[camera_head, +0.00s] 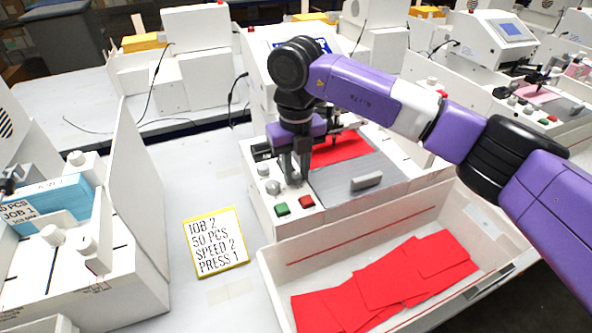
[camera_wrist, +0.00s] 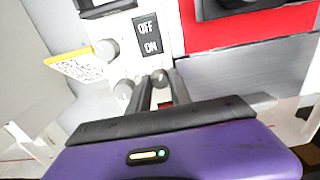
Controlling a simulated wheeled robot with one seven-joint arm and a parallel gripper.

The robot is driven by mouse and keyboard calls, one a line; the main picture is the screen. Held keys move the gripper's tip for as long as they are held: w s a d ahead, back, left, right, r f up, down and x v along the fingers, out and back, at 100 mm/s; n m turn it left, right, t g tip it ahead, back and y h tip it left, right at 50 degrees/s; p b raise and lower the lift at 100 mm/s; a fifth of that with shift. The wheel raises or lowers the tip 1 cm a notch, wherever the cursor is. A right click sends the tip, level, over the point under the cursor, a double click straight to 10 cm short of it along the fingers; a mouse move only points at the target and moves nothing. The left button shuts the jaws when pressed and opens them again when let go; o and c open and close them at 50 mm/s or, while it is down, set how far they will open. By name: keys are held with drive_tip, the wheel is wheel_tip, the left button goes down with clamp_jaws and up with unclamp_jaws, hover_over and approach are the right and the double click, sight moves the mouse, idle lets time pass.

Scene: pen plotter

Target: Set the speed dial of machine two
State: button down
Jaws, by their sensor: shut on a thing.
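The machine (camera_head: 345,185) in the middle is white with a grey bed and a red sheet on it. The card before it reads JOB 2, 50 PCS, SPEED 2, PRESS 1. My gripper (camera_head: 292,178) points down over the machine's left front panel. In the wrist view my gripper (camera_wrist: 164,82) has its fingers closed around a small grey dial (camera_wrist: 159,76). Two other dials, an upper one (camera_wrist: 105,50) and a lower one (camera_wrist: 123,88), stand to its left. I cannot read dial labels or the held dial's setting.
A green button (camera_head: 282,209) and a red button (camera_head: 306,201) sit just in front of my gripper. An ON/OFF switch (camera_wrist: 147,35) is beside the dials. A white tray (camera_head: 300,253) of red sheets stands in front. The yellow-edged card (camera_head: 217,243) lies left.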

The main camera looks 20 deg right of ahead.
drive_tip(key=shift+n, duration=0.3)
drive_tip(key=n+b, duration=0.2)
drive_tip(key=n, duration=0.2)
drive_tip(key=shift+n+b, duration=0.55)
drive_tip(key=shift+n, duration=1.55)
drive_tip(key=shift+r, duration=0.1)
drive_tip(key=c, duration=1.2)
unclamp_jaws()
drive_tip(key=shift+o, duration=0.2)
